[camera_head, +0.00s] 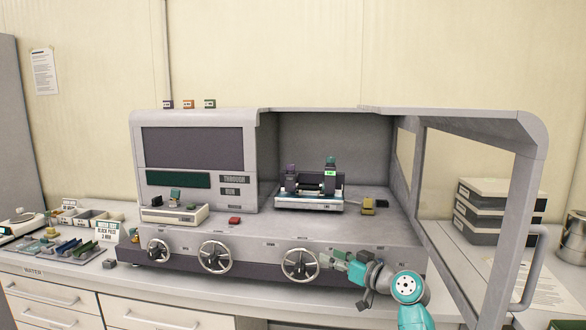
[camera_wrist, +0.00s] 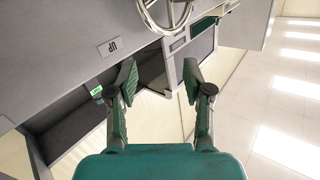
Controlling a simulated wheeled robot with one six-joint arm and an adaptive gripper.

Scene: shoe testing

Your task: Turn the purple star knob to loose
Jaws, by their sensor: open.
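A small purple part (camera_head: 291,169), likely the star knob, sits on top of the left side of a dark fixture (camera_head: 303,183) inside the open chamber. It is too small to make out its points or how it is set. My gripper (camera_head: 336,260) is low in front of the machine, just right of the right handwheel, well apart from the purple part. In the wrist view my gripper (camera_wrist: 159,80) has its two green fingers spread with nothing between them. The purple knob cannot be made out in the wrist view.
The right handwheel (camera_head: 300,265) is close to my gripper and shows in the wrist view (camera_wrist: 166,10). The open chamber door (camera_head: 531,200) stands at the right. A yellow block (camera_head: 368,206) sits right of the fixture.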

